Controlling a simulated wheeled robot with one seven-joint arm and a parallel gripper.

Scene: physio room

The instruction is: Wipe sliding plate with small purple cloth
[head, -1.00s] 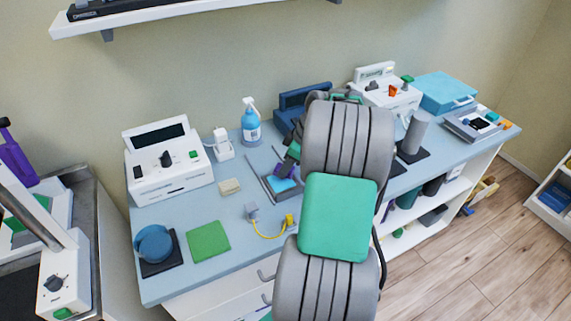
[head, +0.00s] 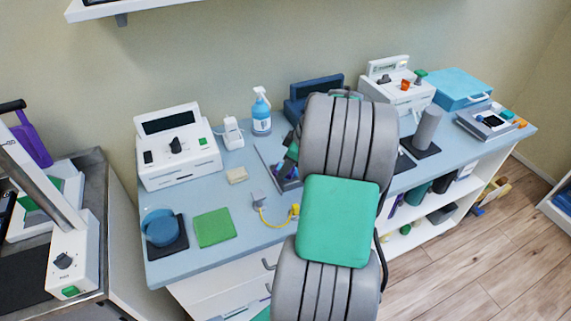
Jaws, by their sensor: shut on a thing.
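My gripper (head: 287,164) is mostly hidden behind my own arm, over the middle of the blue-grey counter. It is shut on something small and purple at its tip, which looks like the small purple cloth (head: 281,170). Just under it is a grey frame with a raised rail (head: 267,165), which looks like the sliding plate's base. The plate itself is largely covered by the gripper and arm. I cannot tell whether the cloth touches the plate.
On the counter (head: 195,255), a white device (head: 178,150), a spray bottle (head: 261,112), a beige block (head: 237,175), a green pad (head: 214,228) and a blue round object (head: 160,228) stand left of my arm. A yellow cable (head: 275,222) lies close in front of the frame.

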